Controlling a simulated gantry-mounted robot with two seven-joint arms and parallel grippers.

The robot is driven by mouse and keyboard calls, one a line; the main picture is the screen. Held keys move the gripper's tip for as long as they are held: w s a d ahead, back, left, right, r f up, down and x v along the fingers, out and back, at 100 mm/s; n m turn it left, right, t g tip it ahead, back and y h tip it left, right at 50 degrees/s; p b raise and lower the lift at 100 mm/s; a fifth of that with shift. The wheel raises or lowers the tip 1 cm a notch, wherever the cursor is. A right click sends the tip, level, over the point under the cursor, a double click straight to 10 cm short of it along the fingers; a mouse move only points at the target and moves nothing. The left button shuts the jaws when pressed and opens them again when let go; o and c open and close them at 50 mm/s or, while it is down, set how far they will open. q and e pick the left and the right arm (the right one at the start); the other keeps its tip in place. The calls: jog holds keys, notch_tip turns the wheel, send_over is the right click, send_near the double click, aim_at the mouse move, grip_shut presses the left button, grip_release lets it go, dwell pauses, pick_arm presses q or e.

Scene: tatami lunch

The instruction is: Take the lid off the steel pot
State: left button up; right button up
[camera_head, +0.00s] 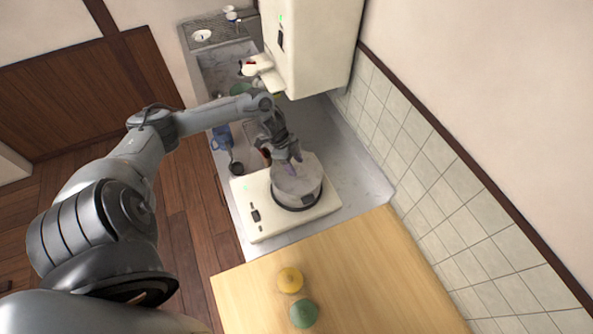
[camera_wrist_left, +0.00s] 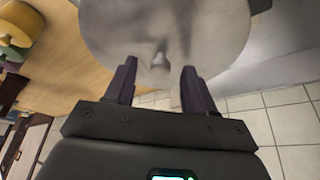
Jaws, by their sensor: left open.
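The steel pot (camera_head: 296,194) stands on a white cooker unit (camera_head: 258,222) on the counter. Its round grey lid (camera_head: 308,180) is on top of it. In the left wrist view the lid (camera_wrist_left: 205,35) fills the upper middle, with its small knob (camera_wrist_left: 160,64) pointing toward me. My left gripper (camera_head: 288,166) is over the lid, fingers toward it. In the left wrist view the left gripper (camera_wrist_left: 159,68) is open, with a finger on each side of the knob and gaps visible. Whether the knob is fully between the fingertips in depth I cannot tell. My right gripper is not in view.
A wooden table (camera_head: 350,275) in front holds a yellow item (camera_head: 290,279) and a green item (camera_head: 303,313). A white cabinet (camera_head: 315,45) overhangs the counter behind. A blue item (camera_head: 222,137) and a dark cup (camera_head: 236,168) stand left of the arm. The tiled wall (camera_head: 440,195) bounds the right.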

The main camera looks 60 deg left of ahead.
pick_arm(q)
jog(key=shift+d+f, duration=0.1)
jog(key=shift+f, duration=0.3)
grip_shut()
jog(key=shift+w+r, duration=0.1)
